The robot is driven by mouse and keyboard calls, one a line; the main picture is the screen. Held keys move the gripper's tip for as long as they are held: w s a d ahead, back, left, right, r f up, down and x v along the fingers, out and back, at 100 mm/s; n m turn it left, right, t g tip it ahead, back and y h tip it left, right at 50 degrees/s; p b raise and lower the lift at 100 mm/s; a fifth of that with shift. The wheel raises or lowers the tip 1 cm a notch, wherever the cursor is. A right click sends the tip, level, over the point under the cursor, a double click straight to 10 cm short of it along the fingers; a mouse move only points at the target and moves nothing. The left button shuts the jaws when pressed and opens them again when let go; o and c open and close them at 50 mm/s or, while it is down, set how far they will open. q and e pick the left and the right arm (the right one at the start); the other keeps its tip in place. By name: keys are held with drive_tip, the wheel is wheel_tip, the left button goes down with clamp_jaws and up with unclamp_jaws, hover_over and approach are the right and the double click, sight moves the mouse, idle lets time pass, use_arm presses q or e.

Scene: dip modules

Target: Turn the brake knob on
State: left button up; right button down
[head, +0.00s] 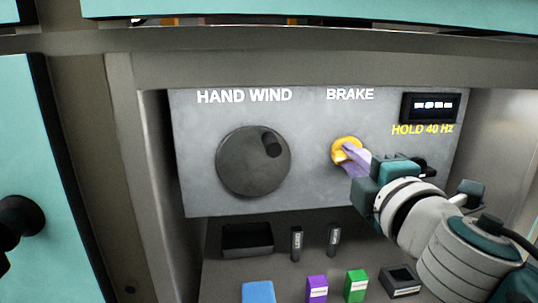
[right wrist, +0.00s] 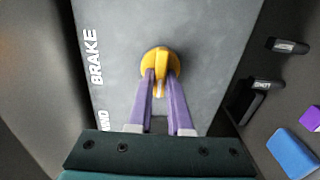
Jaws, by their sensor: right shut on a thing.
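The brake knob (head: 344,146) is a yellow round knob below the word BRAKE on the grey panel (head: 305,190). In the right wrist view the brake knob (right wrist: 161,58) shows a raised grip bar across its face. My right gripper (head: 353,158) reaches the knob from the lower right. Its two purple fingers (right wrist: 160,82) are shut on the knob's raised bar, one on each side. The fingers partly hide the knob in the head view. My left gripper is not in view.
A dark hand wind wheel (head: 248,170) is left of the knob. A small display (head: 431,107) sits at the upper right above HOLD 40 Hz. Below are a dark tray (head: 247,252), blue (head: 258,292), purple (head: 317,288) and green (head: 356,285) blocks. Cabinet walls flank the panel.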

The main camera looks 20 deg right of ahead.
drive_tip(key=c, duration=0.8)
unclamp_jaws()
drive_tip(key=shift+c, duration=0.2)
drive_tip(key=v, duration=1)
drive_tip(key=shift+b, duration=0.4)
drive_tip(key=shift+d, duration=0.1)
